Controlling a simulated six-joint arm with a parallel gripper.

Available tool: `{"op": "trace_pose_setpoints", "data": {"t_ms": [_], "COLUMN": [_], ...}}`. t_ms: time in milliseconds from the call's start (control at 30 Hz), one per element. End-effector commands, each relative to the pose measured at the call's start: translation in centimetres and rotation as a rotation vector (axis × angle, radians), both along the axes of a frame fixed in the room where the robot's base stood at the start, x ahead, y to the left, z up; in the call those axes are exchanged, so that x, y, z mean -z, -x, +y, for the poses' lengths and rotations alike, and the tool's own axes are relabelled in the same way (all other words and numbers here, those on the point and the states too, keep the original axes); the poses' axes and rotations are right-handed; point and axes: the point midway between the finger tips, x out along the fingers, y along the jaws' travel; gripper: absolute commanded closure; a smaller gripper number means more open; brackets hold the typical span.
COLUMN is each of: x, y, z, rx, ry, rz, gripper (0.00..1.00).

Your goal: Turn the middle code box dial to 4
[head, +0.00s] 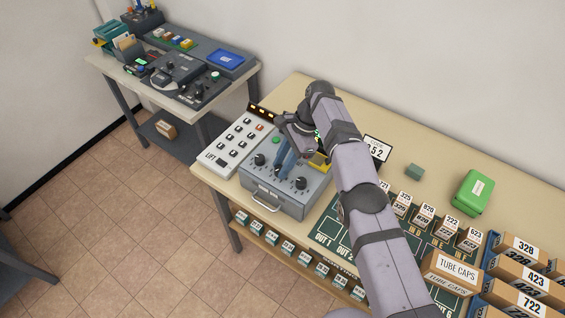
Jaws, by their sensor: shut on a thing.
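The grey code box (262,196) stands on the near left part of the long table, with a handle on its front. Its left dial (260,159) and right dial (300,183) are black knobs in plain view.
A white lift button panel (232,143) stands left of the code box. My arm crosses the table over a green mat (330,227) with numbered blocks. A green box (473,193), a tube caps box (452,270) and numbered drawers (524,247) are at right. A second table holds equipment.

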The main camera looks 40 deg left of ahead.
Motion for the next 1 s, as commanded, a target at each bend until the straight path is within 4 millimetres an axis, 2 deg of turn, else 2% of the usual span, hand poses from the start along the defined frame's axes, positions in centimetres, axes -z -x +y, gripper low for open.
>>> {"op": "trace_pose_setpoints", "data": {"t_ms": [467, 500, 533, 1000], "x": [-0.15, -0.15, -0.14, -0.49], "y": [0.05, 0.06, 0.05, 0.05], "z": [0.01, 0.00, 0.00, -0.07], "rx": [-0.007, -0.007, -0.006, -0.006], "ry": [-0.001, 0.000, 0.000, 0.001], "rz": [-0.002, -0.001, -0.001, 0.000], "gripper": [0.97, 0.65, 0.58, 0.56]}}
